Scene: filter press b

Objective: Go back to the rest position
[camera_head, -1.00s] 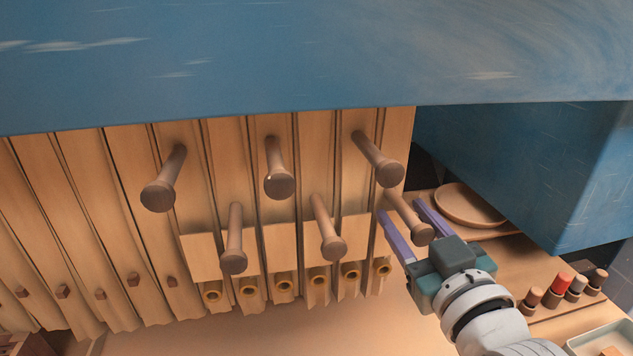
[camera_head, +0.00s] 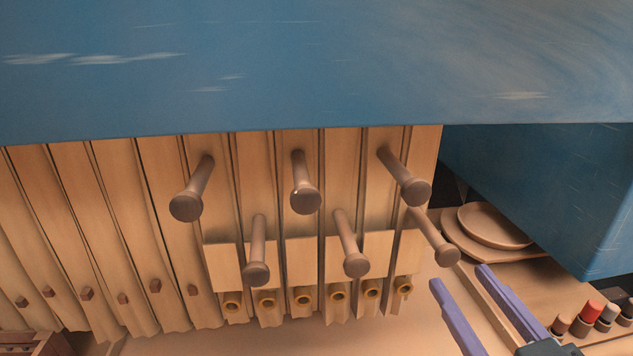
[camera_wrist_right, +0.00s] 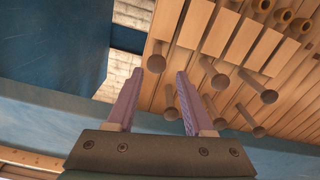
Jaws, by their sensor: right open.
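My right gripper (camera_head: 466,290) is at the lower right of the head view, with two purple fingers apart and nothing between them. It is below and right of the lowest right peg handle (camera_head: 436,238), clear of it. In the right wrist view the same gripper (camera_wrist_right: 155,78) is open and empty, with the peg handles (camera_wrist_right: 212,72) above and beyond it. My left gripper is not in view.
Several brown peg handles (camera_head: 305,195) stick out from the row of wooden plates (camera_head: 150,185). A blue beam (camera_head: 300,65) crosses above. Stacked round plates (camera_head: 495,225) and small coloured cylinders (camera_head: 590,313) lie at the right.

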